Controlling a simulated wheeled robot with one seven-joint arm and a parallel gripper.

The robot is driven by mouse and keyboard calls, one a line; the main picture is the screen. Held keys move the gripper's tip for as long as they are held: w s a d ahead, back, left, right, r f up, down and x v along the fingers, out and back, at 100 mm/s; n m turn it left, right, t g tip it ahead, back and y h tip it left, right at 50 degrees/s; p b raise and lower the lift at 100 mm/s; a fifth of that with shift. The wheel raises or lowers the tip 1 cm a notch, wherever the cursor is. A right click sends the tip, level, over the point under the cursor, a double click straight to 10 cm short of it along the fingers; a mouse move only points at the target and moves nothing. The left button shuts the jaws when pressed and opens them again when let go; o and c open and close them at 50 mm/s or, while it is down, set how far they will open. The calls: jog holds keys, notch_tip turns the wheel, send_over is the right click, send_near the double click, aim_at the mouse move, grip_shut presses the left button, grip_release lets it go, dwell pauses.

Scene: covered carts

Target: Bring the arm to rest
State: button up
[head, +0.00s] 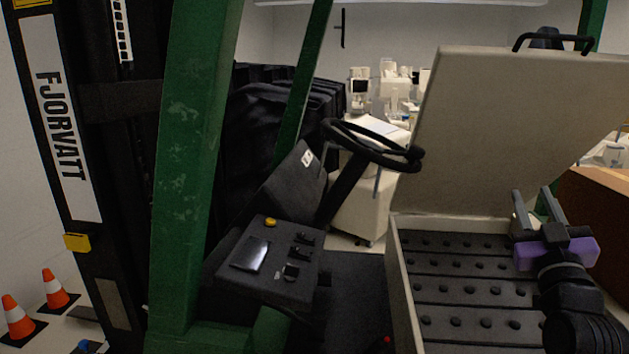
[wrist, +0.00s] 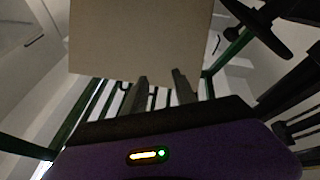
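My gripper (head: 532,195) is at the right of the head view, at the end of my black arm with its purple wrist part. Its two grey fingers point up and stand apart with nothing between them. The gripper is in front of a raised beige lid (head: 520,120) and appears above the open beige box (head: 393,275). In the wrist view, my gripper (wrist: 160,76) also shows two separate fingers, with the beige lid (wrist: 140,40) behind them. I cannot tell the exact gap to the lid.
A steering wheel (head: 372,145) and a control console (head: 265,260) stand left of the box. A green post (head: 185,170) rises further left. Dark ridged rows (head: 460,268) fill the box. Orange cones (head: 15,318) stand at far left. A brown panel (head: 600,215) is at the right.

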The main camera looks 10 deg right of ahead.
jog(key=s+a+f+m+y, duration=0.1)
jog(key=s+a+f, duration=0.6)
jog(key=s+f, duration=0.15)
jog(key=s+a+f+m+y, duration=0.1)
jog(key=s+a+f+y, duration=0.1)
jog(key=s+a+f, duration=0.65)
jog(key=s+a+f+n+g+y, duration=0.1)
jog(key=s+a+f+g, duration=0.1)
jog(key=s+f, duration=0.3)
jog(key=s+a+f+n+g+y+b, duration=0.1)
jog(key=s+a+f, duration=0.4)
jog(key=s, duration=0.8)
jog(key=s+a+f+g+y+b, duration=0.1)
jog(key=s+a+f+g+y, duration=0.2)
jog(key=s, duration=0.5)
jog(key=shift+s+a+f+n, duration=0.4)
jog(key=shift+a+f, duration=0.3)
jog(key=shift+f, duration=0.25)
